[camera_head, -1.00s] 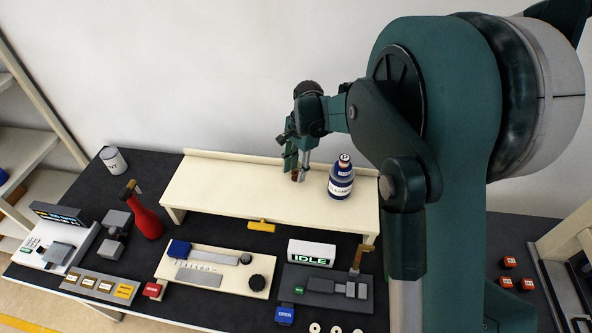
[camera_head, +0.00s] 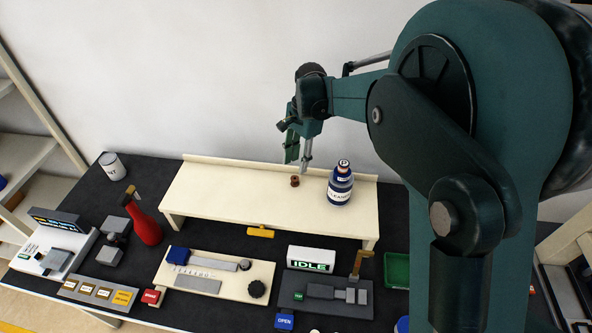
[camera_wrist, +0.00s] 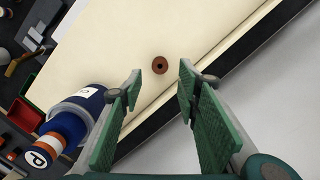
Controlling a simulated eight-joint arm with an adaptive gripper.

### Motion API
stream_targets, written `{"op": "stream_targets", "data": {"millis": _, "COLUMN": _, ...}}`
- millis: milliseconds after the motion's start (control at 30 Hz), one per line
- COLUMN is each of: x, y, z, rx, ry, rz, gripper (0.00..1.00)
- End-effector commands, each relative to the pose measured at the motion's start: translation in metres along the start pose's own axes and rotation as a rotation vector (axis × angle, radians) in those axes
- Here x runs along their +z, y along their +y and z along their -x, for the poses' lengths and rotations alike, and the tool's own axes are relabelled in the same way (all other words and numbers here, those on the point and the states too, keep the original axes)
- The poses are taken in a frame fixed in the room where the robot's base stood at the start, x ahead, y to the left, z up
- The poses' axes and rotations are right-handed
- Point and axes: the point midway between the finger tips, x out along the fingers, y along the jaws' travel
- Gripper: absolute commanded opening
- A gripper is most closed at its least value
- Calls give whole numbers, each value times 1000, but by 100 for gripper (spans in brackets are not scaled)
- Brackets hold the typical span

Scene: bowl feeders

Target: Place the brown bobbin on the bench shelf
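The small brown bobbin (camera_head: 295,181) stands on the cream bench shelf (camera_head: 225,195), right of the shelf's middle and left of the blue bottle. In the wrist view the bobbin (camera_wrist: 160,65) shows from above with a dark hole in its centre, beyond my fingertips and apart from them. My gripper (camera_head: 298,160) is above and just behind the bobbin. In the wrist view my gripper (camera_wrist: 158,88) has its two green-padded fingers spread, with nothing between them.
A blue and white bottle (camera_head: 341,185) stands on the shelf close to the right of the bobbin; it also shows beside the left finger in the wrist view (camera_wrist: 85,108). A red spray bottle (camera_head: 146,226) and a white can (camera_head: 112,166) stand left of the shelf. The shelf's left half is clear.

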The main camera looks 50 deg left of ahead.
Motion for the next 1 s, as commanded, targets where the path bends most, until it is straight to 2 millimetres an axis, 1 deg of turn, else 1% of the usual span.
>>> {"op": "stream_targets", "data": {"millis": 33, "x": 0, "y": 0, "z": 8, "rx": 0, "ry": 0, "rz": 0, "gripper": 33}}
{"op": "stream_targets", "data": {"millis": 100, "x": 0, "y": 0, "z": 20, "rx": 0, "ry": 0, "rz": 0, "gripper": 33}}
{"op": "stream_targets", "data": {"millis": 200, "x": 0, "y": 0, "z": 32, "rx": 0, "ry": 0, "rz": -1, "gripper": 33}}
{"op": "stream_targets", "data": {"millis": 400, "x": 0, "y": 0, "z": 48, "rx": 0, "ry": 0, "rz": -1, "gripper": 33}}
{"op": "stream_targets", "data": {"millis": 567, "x": 0, "y": 0, "z": 53, "rx": 0, "ry": 0, "rz": -1, "gripper": 33}}
{"op": "stream_targets", "data": {"millis": 1000, "x": 0, "y": 0, "z": 53, "rx": 0, "ry": 0, "rz": 0, "gripper": 33}}
